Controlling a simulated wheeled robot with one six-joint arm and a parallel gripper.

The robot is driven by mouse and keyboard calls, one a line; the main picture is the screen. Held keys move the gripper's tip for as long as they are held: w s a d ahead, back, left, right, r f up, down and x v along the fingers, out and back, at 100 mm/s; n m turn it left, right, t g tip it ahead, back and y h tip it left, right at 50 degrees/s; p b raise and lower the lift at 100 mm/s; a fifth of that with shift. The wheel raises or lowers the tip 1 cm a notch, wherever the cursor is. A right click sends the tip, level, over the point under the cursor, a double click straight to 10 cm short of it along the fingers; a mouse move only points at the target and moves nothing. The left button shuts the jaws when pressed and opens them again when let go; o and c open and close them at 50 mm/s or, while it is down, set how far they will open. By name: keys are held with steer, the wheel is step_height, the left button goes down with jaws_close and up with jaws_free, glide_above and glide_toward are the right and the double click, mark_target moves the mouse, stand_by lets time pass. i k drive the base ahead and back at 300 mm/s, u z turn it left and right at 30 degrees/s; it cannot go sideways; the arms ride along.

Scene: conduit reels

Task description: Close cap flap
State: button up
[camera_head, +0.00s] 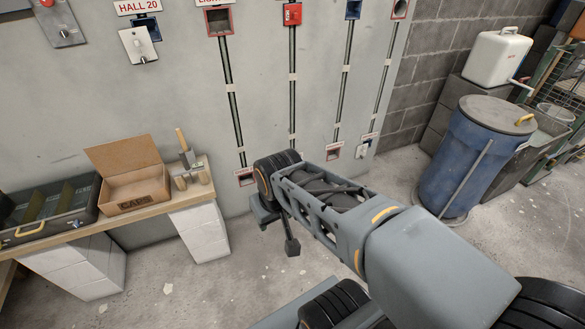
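A brown cardboard box (136,202) marked CAPS stands on the wooden bench at the left. Its flap (124,157) is raised and leans back toward the wall, so the box is open at the top. The inside looks empty from here, though its near part is hidden by the front wall. My gripper (290,246) hangs at the far end of my arm, to the right of the bench and well apart from the box. It is small and partly hidden by my arm, so its opening does not show clearly.
A trowel and wooden-handled tools (186,160) stand right of the box. A dark open case (48,212) sits left of it. Wall conduits end in small boxes (245,177) behind my arm. A blue barrel (468,160) stands at right. Floor between bench and arm is clear.

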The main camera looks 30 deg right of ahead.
mark_target(118, 156)
steer(key=k, duration=0.45)
steer(key=u, duration=0.65)
steer(key=i, duration=0.4)
steer(key=u, duration=0.55)
steer(key=i, duration=0.95)
steer(key=z, duration=0.5)
steer(key=i, duration=0.85)
steer(key=z, duration=0.55)
